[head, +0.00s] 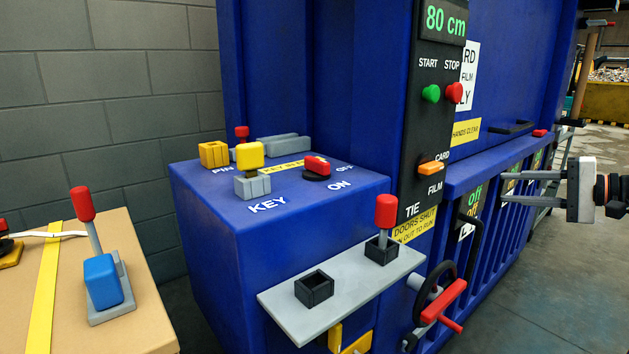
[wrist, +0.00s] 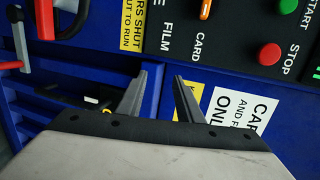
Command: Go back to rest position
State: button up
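My gripper (head: 505,187) is at the right of the head view, held out level in front of the blue machine (head: 275,225). Its two grey fingers are apart, with nothing between them. In the wrist view the fingers (wrist: 161,78) also stand apart and empty, with the machine's blue front behind them. I cannot tell the exact gap between the fingers and the machine.
A control panel has a green START button (head: 431,93), a red STOP button (head: 454,92) and an orange switch (head: 431,168). A grey shelf (head: 345,285) and a red-handled wheel (head: 443,302) jut out. A cardboard box (head: 140,315) stands left. Floor (head: 555,270) is clear at right.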

jog(key=s+a+f+n+g+h, duration=0.1)
jog(key=s+a+f+g, duration=0.1)
jog(key=s+a+f, duration=0.3)
jog(key=s+a+f+n+g+h, duration=0.1)
jog(key=a+f+g, duration=0.1)
jog(key=a, duration=0.4)
jog(key=s+a+f+n+g+h, duration=0.1)
jog(key=s+a+f+g, duration=0.1)
jog(key=s+a+f, duration=0.3)
jog(key=s+a+f+n+h, duration=0.2)
jog(key=s+f+n+h, duration=0.4)
jog(key=s+f, duration=0.4)
jog(key=s+h, duration=0.1)
jog(key=s, duration=0.3)
jog(key=shift+f+h, duration=0.2)
jog(key=shift+h, duration=0.2)
